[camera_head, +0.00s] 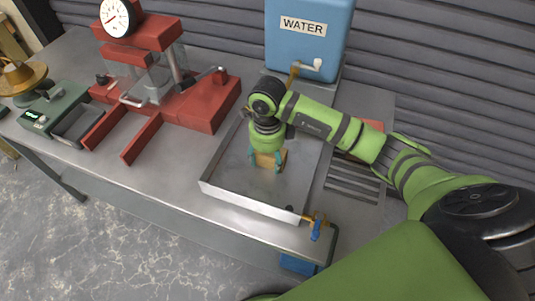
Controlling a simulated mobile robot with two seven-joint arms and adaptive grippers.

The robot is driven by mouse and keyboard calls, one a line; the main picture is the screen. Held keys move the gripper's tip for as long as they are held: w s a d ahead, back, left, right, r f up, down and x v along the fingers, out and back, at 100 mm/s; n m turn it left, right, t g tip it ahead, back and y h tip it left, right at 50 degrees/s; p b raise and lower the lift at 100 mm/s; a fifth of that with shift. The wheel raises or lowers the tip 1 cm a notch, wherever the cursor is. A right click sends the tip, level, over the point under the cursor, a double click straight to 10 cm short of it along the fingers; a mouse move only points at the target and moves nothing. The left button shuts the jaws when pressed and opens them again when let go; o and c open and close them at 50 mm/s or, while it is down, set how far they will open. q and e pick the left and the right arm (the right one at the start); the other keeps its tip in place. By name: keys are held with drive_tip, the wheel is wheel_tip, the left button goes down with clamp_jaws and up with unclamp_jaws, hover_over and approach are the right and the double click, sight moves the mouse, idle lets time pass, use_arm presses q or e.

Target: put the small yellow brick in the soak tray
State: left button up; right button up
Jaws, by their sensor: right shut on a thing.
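The small yellow brick (265,160) is between the teal fingers of my right gripper (266,159), which points down and is shut on it. Both are over the inside of the soak tray (250,204), a shallow metal basin in the middle of the bench. I cannot tell whether the brick touches the tray floor. My right arm comes in from the lower right and hides part of the tray's back and right side. My left gripper is not in view.
A blue water tank (309,40) with a tap stands behind the tray. A red press (195,103) with a gauge and a green scale (52,112) stand left. A slatted rack (352,180) lies right, with a reddish block (374,125) partly behind my arm. A brass tap (316,220) sits at the tray's front right.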

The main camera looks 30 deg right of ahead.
drive_tip(key=shift+f, duration=0.1)
drive_tip(key=o, duration=1.5)
drive_tip(key=shift+r, duration=0.25)
wheel_tip(320, 180, up, 11)
drive_tip(key=b, duration=0.2)
drive_tip(key=shift+f+b, duration=0.15)
drive_tip(key=shift+b, duration=0.25)
drive_tip(key=shift+r, duration=0.55)
